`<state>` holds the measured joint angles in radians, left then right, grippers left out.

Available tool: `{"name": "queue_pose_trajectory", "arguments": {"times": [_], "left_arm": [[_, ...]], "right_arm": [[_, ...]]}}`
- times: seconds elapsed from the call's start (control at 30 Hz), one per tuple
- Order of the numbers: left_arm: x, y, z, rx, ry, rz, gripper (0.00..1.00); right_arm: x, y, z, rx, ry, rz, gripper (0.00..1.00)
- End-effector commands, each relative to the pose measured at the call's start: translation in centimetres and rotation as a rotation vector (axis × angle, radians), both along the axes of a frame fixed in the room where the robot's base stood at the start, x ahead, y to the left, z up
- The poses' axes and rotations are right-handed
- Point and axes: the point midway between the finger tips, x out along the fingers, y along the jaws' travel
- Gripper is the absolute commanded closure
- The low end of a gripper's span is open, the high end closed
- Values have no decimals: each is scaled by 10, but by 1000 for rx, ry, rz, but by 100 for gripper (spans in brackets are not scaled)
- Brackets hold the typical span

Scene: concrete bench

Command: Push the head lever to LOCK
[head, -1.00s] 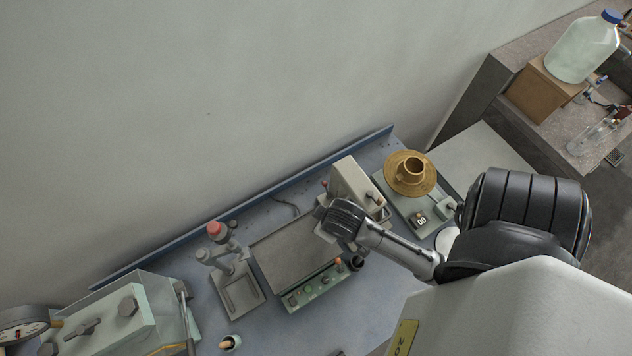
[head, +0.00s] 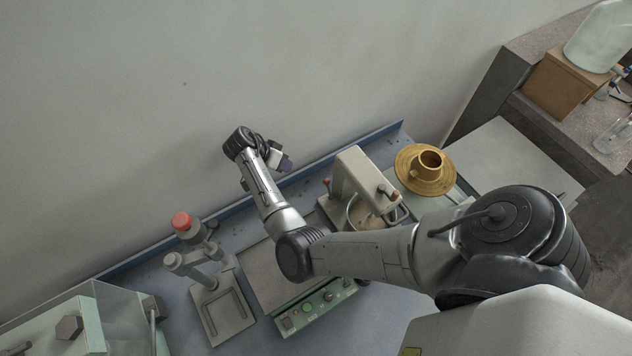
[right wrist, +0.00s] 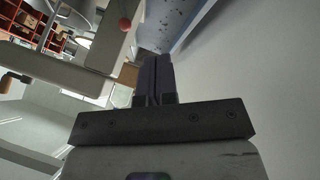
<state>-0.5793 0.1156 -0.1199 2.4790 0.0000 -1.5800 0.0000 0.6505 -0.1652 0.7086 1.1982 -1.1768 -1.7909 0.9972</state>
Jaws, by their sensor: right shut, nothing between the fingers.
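The cream stand mixer (head: 358,176) stands at the back of the bench, with a metal bowl under its head. A small lever with a red ball knob (head: 327,183) sits on its left side; the red knob also shows in the right wrist view (right wrist: 125,24), ahead and slightly left of the fingertips. No LOCK mark is readable. My right gripper (head: 287,164) is shut and empty, raised near the wall to the left of the mixer and apart from the lever. Its dark fingers (right wrist: 153,68) are together in the right wrist view. My left gripper is out of view.
A hot-plate-like box with a green control panel (head: 313,307) lies below my right arm. A stand with a red knob (head: 182,222) is to its left. A brass flanged part (head: 425,170) stands right of the mixer. The wall is close behind.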

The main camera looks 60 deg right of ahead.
Motion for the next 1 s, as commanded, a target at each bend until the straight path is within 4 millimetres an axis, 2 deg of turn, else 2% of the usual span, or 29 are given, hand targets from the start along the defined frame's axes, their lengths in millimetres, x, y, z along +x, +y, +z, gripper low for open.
{"name": "queue_pose_trajectory", "arguments": {"times": [0.43, 0.57, 1.0], "left_arm": [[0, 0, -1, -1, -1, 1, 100], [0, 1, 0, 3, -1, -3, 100], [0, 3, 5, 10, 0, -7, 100]], "right_arm": [[2, 1, -1, -1, 2, -8, 100], [-2, -2, -7, -1, 3, -9, 100], [-38, -33, -66, -2, 5, -8, 100]]}}
